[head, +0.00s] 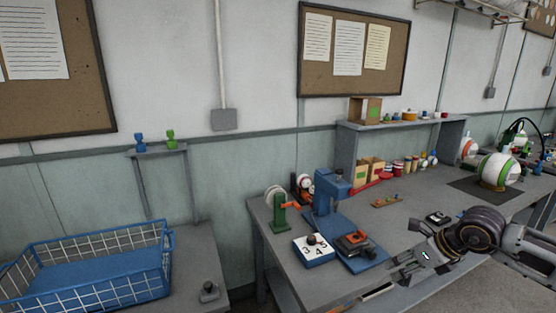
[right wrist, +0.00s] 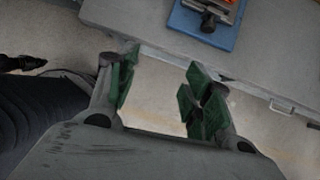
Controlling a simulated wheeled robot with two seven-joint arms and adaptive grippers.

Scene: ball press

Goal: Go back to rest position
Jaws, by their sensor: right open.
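My right gripper (head: 388,283) comes in from the right in the head view, over the front edge of the workbench (head: 410,240). In the right wrist view my right gripper (right wrist: 160,90) is open, its green finger pads apart with nothing between them. Floor and the bench's front edge show behind the fingers. The blue press (head: 330,195) stands on the bench to the left of the gripper, apart from it. Its blue base also shows at the top of the right wrist view (right wrist: 205,25). My left gripper is in neither view.
A striped ball (head: 499,169) sits on a dark mat at the right. A blue wire basket (head: 90,265) stands on the left table. A gap separates the tables.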

